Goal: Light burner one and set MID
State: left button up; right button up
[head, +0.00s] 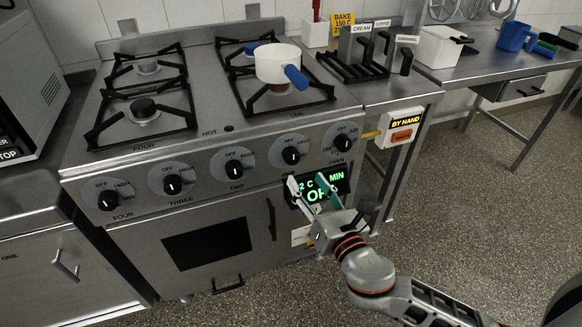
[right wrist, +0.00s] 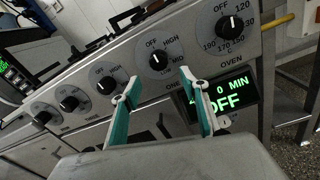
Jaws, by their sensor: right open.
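The burner one knob (head: 290,155) is a black knob on a grey dial on the stove's front panel, second from the right. In the right wrist view the burner one knob (right wrist: 158,62) shows OFF, HIGH and MID marks, and its pointer appears to be toward OFF. A white pot (head: 278,62) with a blue handle stands over the front right burner, and I see no flame there. My right gripper (head: 306,182) is open and empty, just below the knob in front of the oven display. Its fingers (right wrist: 152,76) are spread below and to either side of the knob. My left gripper is not in view.
The oven knob (head: 343,142) is right of the burner one knob, and the burner two knob (head: 233,168) is left. The oven display (right wrist: 228,95) reads OFF. A BY HAND box (head: 404,128) is on the right. Open floor lies in front.

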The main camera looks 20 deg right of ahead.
aim_at(294, 160)
jog(key=shift+n, duration=0.3)
jog(key=w, duration=0.5)
jog(key=w+b, duration=0.1)
jog(key=w, duration=0.2)
jog(key=shift+a+r, duration=0.2)
jog(key=shift+a, duration=0.1)
jog(key=c, duration=1.1)
